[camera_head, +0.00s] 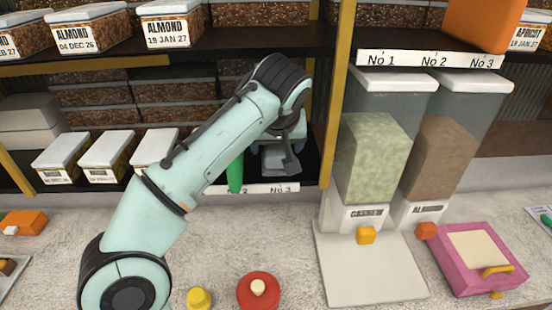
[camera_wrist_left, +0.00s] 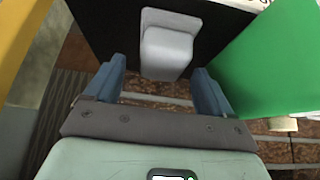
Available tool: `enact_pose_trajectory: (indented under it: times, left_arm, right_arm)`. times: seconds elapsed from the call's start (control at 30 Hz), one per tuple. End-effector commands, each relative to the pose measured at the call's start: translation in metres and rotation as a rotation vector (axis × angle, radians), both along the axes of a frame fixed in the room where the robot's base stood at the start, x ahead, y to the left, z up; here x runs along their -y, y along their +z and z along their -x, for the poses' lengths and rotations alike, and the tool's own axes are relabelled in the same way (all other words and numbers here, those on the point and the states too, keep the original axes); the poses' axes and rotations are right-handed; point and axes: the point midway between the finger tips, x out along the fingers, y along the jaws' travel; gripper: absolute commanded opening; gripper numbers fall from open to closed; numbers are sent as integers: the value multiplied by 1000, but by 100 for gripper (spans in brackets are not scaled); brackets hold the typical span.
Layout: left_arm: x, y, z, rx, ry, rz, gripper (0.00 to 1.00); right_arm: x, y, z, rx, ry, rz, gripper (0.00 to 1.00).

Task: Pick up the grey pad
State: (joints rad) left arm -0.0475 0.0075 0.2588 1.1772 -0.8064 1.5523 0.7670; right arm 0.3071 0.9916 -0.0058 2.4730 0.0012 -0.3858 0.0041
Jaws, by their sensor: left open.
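A light grey block with a paler plate behind it, which looks like the grey pad (camera_wrist_left: 166,48), shows in the left wrist view against a dark surface. My left gripper (camera_wrist_left: 162,85) is open, its two blue fingers spread, with the pad ahead of and between their tips. I see no finger touching it. In the head view, my left gripper (camera_head: 280,155) reaches into the lower shelf bay at the middle. There the hand and wrist cover that spot, so I cannot make out the pad clearly. My right gripper is not in view.
A yellow post (camera_head: 338,95) stands to the right. White-lidded boxes (camera_head: 105,147) fill the shelf to the left. The counter holds a red disc (camera_head: 252,297) and pink box (camera_head: 457,279).

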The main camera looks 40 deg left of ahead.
Motion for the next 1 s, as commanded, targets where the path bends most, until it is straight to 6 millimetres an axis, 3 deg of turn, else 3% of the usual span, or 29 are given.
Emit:
enact_pose_trajectory:
  times: [0.03,0.13,0.43,0.6,0.67,1.0]
  left_arm:
    - [-3,-12,-1,-6,1,0,83]
    - [-7,-20,-6,-4,0,2,83]
    - [-8,-21,-9,0,-1,1,83]
    - [-8,-21,-9,0,-1,1,33]
    - [-8,-21,-9,0,-1,1,28]
    - [-6,-17,-6,2,-2,1,28]
  right_arm:
    - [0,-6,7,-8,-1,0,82]
    - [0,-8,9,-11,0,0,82]
    - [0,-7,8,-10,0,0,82]
    - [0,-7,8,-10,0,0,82]
    - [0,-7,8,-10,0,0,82]
    - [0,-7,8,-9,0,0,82]
